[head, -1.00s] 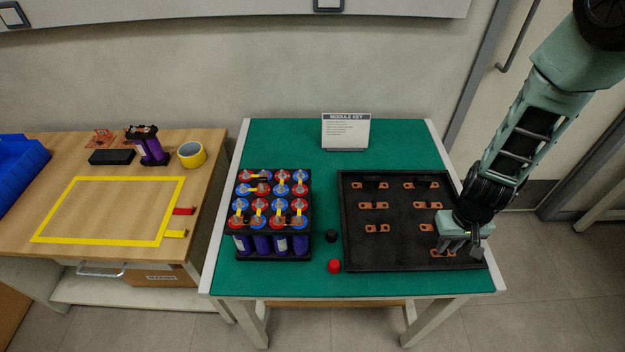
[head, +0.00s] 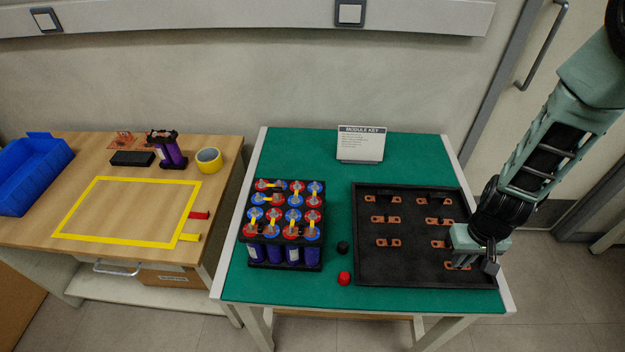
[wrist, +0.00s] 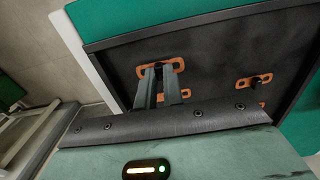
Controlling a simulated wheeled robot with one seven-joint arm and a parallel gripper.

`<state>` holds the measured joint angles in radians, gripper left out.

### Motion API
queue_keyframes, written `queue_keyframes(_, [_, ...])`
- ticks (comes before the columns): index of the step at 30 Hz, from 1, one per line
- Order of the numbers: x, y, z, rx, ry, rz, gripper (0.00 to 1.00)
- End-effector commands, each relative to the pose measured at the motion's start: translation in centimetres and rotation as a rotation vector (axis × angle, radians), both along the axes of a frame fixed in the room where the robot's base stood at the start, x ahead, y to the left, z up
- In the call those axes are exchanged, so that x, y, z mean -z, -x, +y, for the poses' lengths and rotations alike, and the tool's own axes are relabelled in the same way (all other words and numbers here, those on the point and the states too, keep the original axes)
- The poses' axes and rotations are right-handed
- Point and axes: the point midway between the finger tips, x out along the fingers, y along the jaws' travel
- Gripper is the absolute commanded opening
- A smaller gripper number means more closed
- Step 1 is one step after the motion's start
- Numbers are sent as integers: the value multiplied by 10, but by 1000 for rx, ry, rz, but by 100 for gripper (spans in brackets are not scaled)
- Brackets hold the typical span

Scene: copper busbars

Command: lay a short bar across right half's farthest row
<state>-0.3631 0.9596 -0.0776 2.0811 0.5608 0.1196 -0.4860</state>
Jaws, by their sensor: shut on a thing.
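The battery module (head: 284,251) stands upright at the left of the green-topped table, with red- and blue-topped cells and several yellow strips on top. My gripper (head: 472,264) is down in the tray's near right corner. Its fingers are shut on a copper bar (wrist: 175,64), which also shows partly in the head view (head: 455,266). In the wrist view the bar is at the fingertips (wrist: 160,70); whether it is clear of the tray floor I cannot tell.
A black cap (head: 342,247) and a red cap (head: 344,278) lie between module and tray. The module key sign (head: 361,144) stands at the back. A wooden table at left holds a yellow-taped area (head: 127,241), a tape roll (head: 209,160) and a blue bin (head: 35,172).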

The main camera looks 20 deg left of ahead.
Motion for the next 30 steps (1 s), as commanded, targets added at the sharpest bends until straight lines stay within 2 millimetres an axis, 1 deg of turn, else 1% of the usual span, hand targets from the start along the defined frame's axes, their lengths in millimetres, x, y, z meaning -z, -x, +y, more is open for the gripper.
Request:
queue_keyframes(1, [-10, 0, 0, 0, 0, 0, 0])
queue_keyframes(4, [-16, 0, 0, 1, 0, 0, 0])
queue_keyframes(20, [-14, 0, 0, 0, 0, 1, 0])
queue_keyframes(23, [-15, -1, 2, -1, 0, 0, 0])
queue_keyframes(26, [-17, -7, 15, -7, 0, -1, 0])
queue_keyframes(29, [-22, -20, 41, -15, 0, -2, 0])
queue_keyframes(30, [-26, -27, 58, -19, -1, -4, 0])
